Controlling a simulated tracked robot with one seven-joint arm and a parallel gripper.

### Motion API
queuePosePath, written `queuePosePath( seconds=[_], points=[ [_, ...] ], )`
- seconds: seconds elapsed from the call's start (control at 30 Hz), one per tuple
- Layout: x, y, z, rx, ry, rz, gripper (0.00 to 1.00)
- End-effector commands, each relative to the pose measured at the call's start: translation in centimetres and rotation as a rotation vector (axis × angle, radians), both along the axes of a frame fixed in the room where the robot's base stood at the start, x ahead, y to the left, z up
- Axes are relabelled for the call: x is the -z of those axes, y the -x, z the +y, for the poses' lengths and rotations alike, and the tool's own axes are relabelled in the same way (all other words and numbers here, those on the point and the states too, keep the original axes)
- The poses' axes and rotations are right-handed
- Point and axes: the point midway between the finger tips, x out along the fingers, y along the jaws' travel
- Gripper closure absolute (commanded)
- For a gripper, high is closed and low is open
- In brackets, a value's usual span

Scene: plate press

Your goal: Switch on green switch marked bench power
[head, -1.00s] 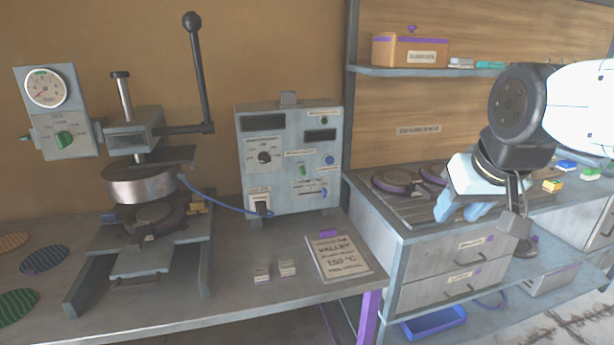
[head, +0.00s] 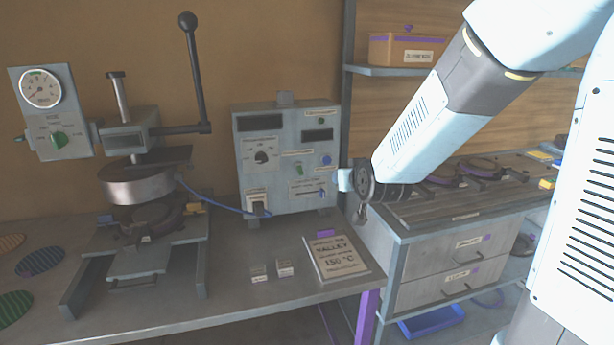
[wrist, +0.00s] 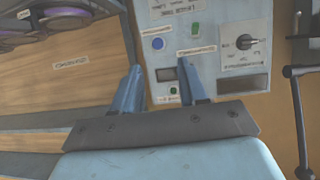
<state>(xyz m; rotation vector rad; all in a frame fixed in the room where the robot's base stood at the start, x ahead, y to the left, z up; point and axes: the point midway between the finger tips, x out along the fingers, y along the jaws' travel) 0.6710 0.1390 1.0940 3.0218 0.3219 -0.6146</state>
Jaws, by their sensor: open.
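The control box (head: 247,203) stands on the bench against the wall. A small green switch (head: 299,169) sits mid-front on it, left of a blue button (head: 325,160). The wrist view shows the box upside down, with the green switch (wrist: 196,30) beside the blue button (wrist: 157,43). A smaller green spot (wrist: 173,90) lies near a dark display. The labels are too small to read. My gripper (head: 342,180) is at the box's right edge in the head view. Its fingers (wrist: 161,64) are apart and empty in the wrist view, apparently short of the panel.
The press (head: 140,187) with its tall lever stands left of the box. A card (head: 337,258) and two small blocks lie on the bench in front. Drawers (head: 438,290) and a shelf (head: 410,72) are to the right. Space before the box is mostly clear.

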Motion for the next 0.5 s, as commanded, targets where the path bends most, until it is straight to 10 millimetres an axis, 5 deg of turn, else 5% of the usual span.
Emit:
queuePosePath(
  seconds=[0.2,0.5],
  points=[
    [3.5,-2.7,3.7,-0.037,-0.034,-0.149,0.57],
    [6.8,-3.6,7.1,-0.065,-0.080,-0.329,0.57]
  ],
)
